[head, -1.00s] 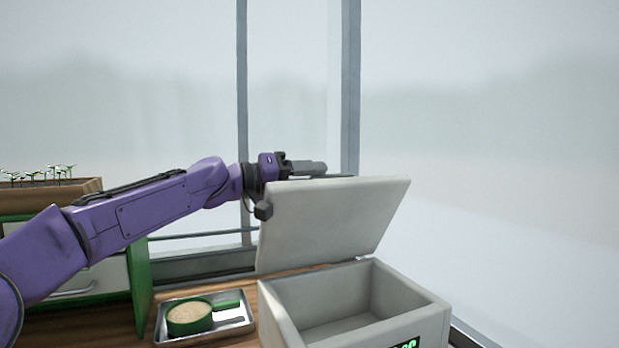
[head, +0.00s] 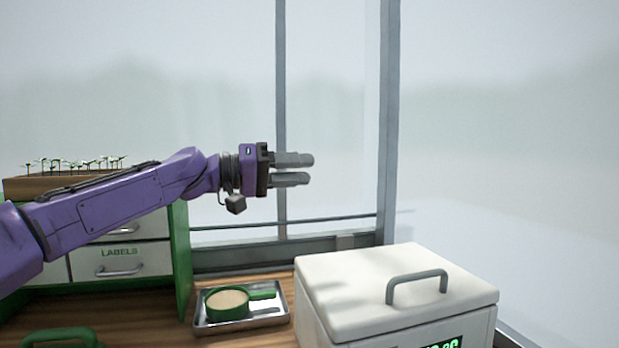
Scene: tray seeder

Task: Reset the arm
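My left arm comes in from the left, and my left gripper (head: 300,170) is in the air above the back of the bench, pointing right. Its two grey fingers are apart with a gap between them, and nothing is held. The white box (head: 410,340) stands at the lower right. Its lid (head: 390,285), with a grey handle (head: 416,284) on top, is down on it, so the inside is hidden. The gripper is up and to the left of the lid, not touching it. My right gripper is not in view.
A metal tray (head: 277,312) left of the box holds a green sieve-like pan (head: 228,303) with tan contents. A drawer cabinet (head: 150,258) labelled LABELS stands at left, with a seedling tray (head: 35,186) on it. A green handle (head: 58,336) shows at lower left. Window frames stand behind.

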